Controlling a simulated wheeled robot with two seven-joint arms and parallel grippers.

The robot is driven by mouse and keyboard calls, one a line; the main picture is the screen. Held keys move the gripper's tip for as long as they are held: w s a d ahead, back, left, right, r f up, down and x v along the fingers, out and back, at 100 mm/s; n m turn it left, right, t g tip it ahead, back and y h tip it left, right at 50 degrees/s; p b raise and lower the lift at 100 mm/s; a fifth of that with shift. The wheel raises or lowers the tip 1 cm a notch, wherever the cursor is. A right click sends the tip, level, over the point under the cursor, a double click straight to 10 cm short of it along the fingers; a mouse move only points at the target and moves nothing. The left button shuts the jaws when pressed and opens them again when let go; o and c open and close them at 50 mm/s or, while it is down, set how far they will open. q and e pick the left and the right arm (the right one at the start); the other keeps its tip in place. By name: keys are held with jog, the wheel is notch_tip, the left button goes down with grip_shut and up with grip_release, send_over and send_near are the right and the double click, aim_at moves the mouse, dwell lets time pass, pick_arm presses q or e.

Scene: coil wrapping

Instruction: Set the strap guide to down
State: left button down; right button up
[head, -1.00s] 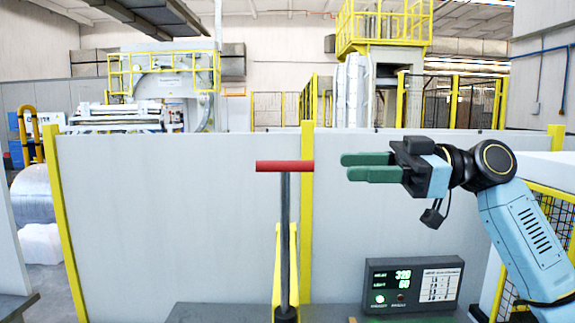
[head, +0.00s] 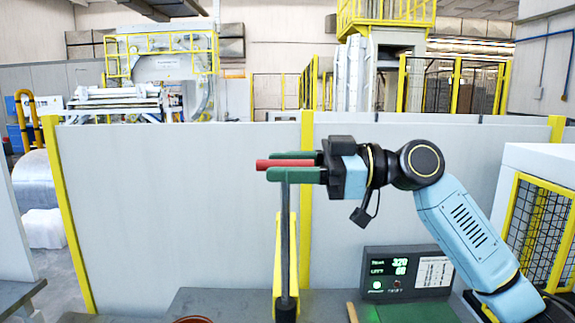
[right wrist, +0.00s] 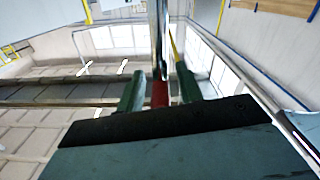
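The strap guide shows as a lever with a red bar handle (head: 285,163) on top of an upright dark grey post (head: 285,235). The handle is level and points left and right in the head view. My right gripper (head: 290,166) is open, with its two green fingers on either side of the red handle. In the right wrist view the red handle (right wrist: 160,93) lies between the fingers (right wrist: 159,90) with a gap on each side. My left gripper is not in view.
A dark display box (head: 406,273) with green digits stands on the grey bench (head: 215,302) right of the post. A yellow upright piece (head: 285,255) stands at the post. A grey panel wall (head: 165,210) with yellow posts closes off the back.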

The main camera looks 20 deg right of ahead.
aim_at(287, 302)
grip_shut()
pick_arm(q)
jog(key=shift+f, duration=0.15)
pick_arm(e)
jog(key=shift+f, duration=0.1)
